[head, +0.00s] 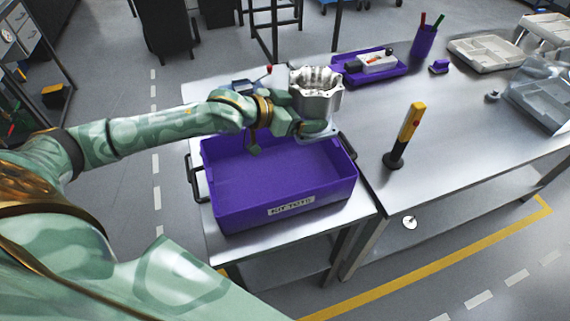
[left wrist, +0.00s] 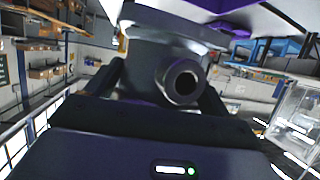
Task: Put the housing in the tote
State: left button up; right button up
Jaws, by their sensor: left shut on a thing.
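The housing (head: 316,96) is a silver machined part with a scalloped open top and a flange at its lower end. My left gripper (head: 300,125) is shut on it and holds it over the back right part of the purple tote (head: 285,211). The tote is open and its visible inside is empty. In the left wrist view the housing (left wrist: 150,52) fills the upper middle, with a round port facing the camera, between the dark fingers of my left gripper (left wrist: 155,90). My right gripper is not in view.
The tote stands on a metal table with a longer bench to its right. A yellow and black upright tool (head: 405,135) stands right of the tote. A purple tray (head: 369,69), a purple pen cup (head: 424,40) and clear bins (head: 543,92) are farther back.

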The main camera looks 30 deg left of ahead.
pick_arm(q)
jog(key=shift+d+f+b, duration=0.15)
jog(key=shift+f+b, duration=2.45)
jog(key=shift+f, duration=5.9)
jog(key=shift+r, duration=0.1)
jog(key=o, duration=1.6)
jog(key=p+v, duration=0.2)
jog(key=v, duration=0.5)
jog(key=shift+s, duration=0.25)
